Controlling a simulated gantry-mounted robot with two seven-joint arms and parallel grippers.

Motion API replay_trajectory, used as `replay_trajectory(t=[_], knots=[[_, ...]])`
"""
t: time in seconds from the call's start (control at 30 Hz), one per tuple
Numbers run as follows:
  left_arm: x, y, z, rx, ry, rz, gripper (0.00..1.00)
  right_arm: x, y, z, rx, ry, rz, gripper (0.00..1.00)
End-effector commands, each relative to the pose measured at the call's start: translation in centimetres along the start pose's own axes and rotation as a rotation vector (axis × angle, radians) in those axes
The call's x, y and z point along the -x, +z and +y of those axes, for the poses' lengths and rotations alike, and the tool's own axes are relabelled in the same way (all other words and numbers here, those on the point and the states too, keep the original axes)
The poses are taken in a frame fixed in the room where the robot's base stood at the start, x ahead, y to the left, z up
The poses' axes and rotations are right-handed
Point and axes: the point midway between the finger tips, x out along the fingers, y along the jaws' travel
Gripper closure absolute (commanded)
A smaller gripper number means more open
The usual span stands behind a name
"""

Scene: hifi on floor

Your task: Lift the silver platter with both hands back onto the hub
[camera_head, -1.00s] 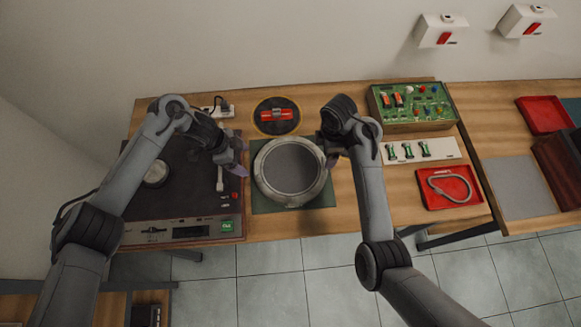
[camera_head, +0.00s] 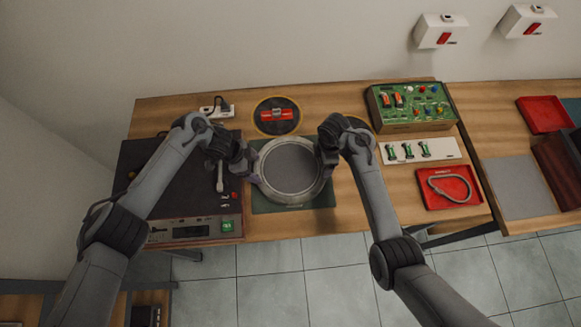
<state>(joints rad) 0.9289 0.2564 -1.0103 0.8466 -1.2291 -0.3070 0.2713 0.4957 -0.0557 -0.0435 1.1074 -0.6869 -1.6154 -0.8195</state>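The silver platter (camera_head: 290,196) is a round dish with a bright rim and a grey centre. It lies on a dark green mat (camera_head: 262,205) in the middle of the bench. My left gripper (camera_head: 253,168) is at the platter's left rim. My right gripper (camera_head: 328,165) is at its right rim. The fingers are small and partly hidden, so I cannot tell whether either grips the rim. The turntable (camera_head: 160,212) stands left of the mat, with its tonearm (camera_head: 220,178) showing. My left arm covers part of its deck, and the hub does not show clearly.
A black round pad with a red tool (camera_head: 277,115) lies behind the platter. A power strip (camera_head: 216,111) is behind the turntable. To the right are a green circuit board (camera_head: 412,103), a white strip with green parts (camera_head: 421,151) and a red tray with a belt (camera_head: 448,203).

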Motion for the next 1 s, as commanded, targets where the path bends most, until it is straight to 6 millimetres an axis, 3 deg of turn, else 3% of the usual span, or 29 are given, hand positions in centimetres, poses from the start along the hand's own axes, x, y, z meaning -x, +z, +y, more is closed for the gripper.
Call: replay_trajectory(t=[0.07, 0.5, 1.0], knots=[[0.01, 0.00, 0.00, 0.000, 0.000, 0.000, 0.34, 0.02, 0.00, 0.01, 0.000, 0.000, 0.000, 0.34], [0.03, 0.00, 0.00, 0.000, 0.000, 0.000, 1.00, 0.03, -0.01, 0.01, 0.000, 0.000, 0.000, 1.00], [0.50, -0.24, -0.07, 0.000, -0.001, 0.001, 1.00, 0.56, -0.03, 0.07, 0.000, 0.002, 0.000, 1.00]])
